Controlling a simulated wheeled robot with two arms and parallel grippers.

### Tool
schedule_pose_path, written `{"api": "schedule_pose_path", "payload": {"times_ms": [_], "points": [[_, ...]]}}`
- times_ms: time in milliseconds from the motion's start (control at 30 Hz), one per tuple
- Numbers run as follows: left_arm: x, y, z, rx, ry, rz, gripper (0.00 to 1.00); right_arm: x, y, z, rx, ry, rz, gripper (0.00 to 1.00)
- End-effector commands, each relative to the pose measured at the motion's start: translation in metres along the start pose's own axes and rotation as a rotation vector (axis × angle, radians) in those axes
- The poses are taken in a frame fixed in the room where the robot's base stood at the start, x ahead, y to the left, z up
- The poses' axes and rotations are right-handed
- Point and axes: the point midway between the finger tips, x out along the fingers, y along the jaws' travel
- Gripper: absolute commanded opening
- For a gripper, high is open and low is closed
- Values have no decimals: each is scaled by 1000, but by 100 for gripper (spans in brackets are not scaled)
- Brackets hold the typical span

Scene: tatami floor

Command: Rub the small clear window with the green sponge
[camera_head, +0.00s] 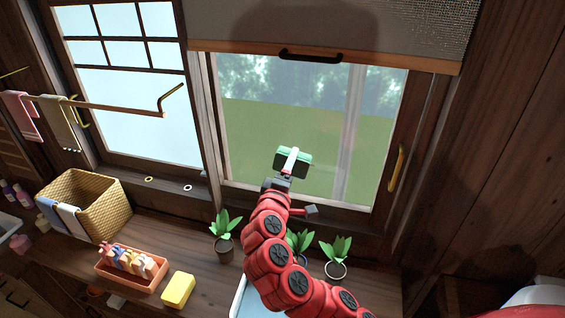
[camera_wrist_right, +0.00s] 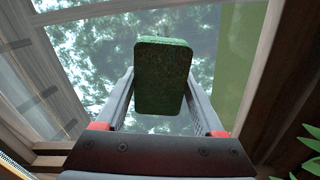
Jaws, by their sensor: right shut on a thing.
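The green sponge (camera_head: 293,160) is held by my right gripper (camera_head: 288,165), in front of the lower part of the clear window (camera_head: 270,105). In the right wrist view the sponge (camera_wrist_right: 163,76) sits upright between the two fingers of my right gripper (camera_wrist_right: 162,95), which are shut on it. The window glass (camera_wrist_right: 95,55) fills the background there. I cannot tell whether the sponge touches the glass. My left gripper is not in view.
Potted plants (camera_head: 223,226) stand on the wooden counter (camera_head: 205,275) below the window. A rolled blind (camera_head: 335,30) hangs above; a towel rail (camera_head: 100,106) juts out left.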

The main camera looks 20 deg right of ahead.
Motion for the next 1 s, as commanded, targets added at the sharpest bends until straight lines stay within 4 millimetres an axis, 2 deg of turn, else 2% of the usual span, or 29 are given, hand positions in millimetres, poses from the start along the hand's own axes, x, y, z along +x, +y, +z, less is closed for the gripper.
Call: {"api": "schedule_pose_path", "payload": {"times_ms": [100,333,700,867,1000], "points": [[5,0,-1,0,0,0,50,0,4,10,0,-1,1,18],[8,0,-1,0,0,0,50,0,5,18,-1,0,1,18],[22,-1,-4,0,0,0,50,2,11,49,0,0,1,18],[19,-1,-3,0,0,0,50,1,10,52,1,1,2,18],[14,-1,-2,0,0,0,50,1,8,48,1,2,2,18]]}}
